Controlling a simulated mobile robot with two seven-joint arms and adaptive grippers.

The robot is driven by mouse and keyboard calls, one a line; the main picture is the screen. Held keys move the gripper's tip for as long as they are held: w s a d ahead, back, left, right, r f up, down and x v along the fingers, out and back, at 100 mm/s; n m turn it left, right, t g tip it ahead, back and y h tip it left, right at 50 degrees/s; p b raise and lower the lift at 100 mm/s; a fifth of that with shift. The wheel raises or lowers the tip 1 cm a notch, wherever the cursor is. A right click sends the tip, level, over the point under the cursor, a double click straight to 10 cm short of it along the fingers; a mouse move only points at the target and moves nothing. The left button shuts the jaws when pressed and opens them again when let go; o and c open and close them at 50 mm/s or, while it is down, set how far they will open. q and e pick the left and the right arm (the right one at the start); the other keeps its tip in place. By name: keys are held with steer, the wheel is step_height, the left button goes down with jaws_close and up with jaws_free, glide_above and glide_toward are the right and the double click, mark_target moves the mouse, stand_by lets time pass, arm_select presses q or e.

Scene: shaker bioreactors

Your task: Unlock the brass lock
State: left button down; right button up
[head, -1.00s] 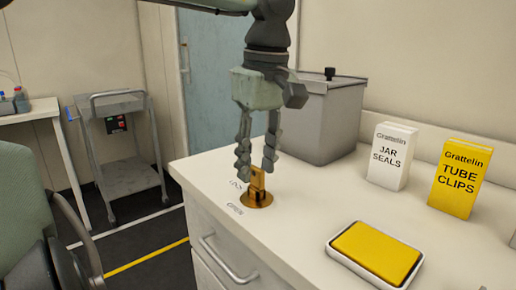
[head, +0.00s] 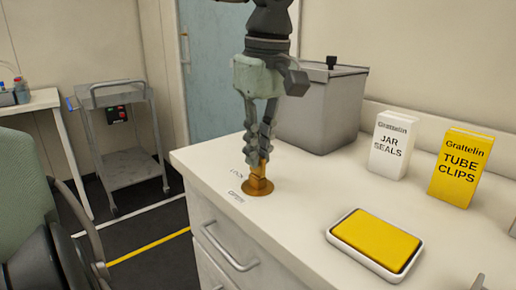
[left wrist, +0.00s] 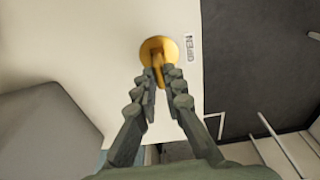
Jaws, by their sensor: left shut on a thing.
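The brass lock (head: 258,188) is a round gold base on the white counter top, with an upright tab on it. My left gripper (head: 262,150) points down from above, its fingers shut on the tab. In the left wrist view the lock (left wrist: 157,45) lies just beyond the fingertips (left wrist: 159,78), with part of the tab between them. The words LOCK and OPEN are printed on the counter left of the base. The fingers hide much of the tab, so its turn is unclear. Small grey pieces at the lower right edge may be my right gripper; its jaws cannot be made out.
A grey lidded bin (head: 320,110) stands behind the lock. A white JAR SEALS box (head: 393,145), a yellow TUBE CLIPS box (head: 460,168) and a yellow-topped tray (head: 376,243) are to the right. A metal cart (head: 127,145) stands on the floor at left. Counter near the lock is clear.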

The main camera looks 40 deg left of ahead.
arm_select(q)
steer(key=shift+s+f, duration=0.1)
steer(key=shift+f, duration=0.2)
steer(key=shift+m+p, duration=0.6)
steer(key=shift+m, duration=0.5)
steer(key=shift+m+p, duration=0.35)
steer(key=shift+m, duration=0.55)
steer(key=shift+s+f+m, duration=0.1)
steer(key=shift+m, duration=0.3)
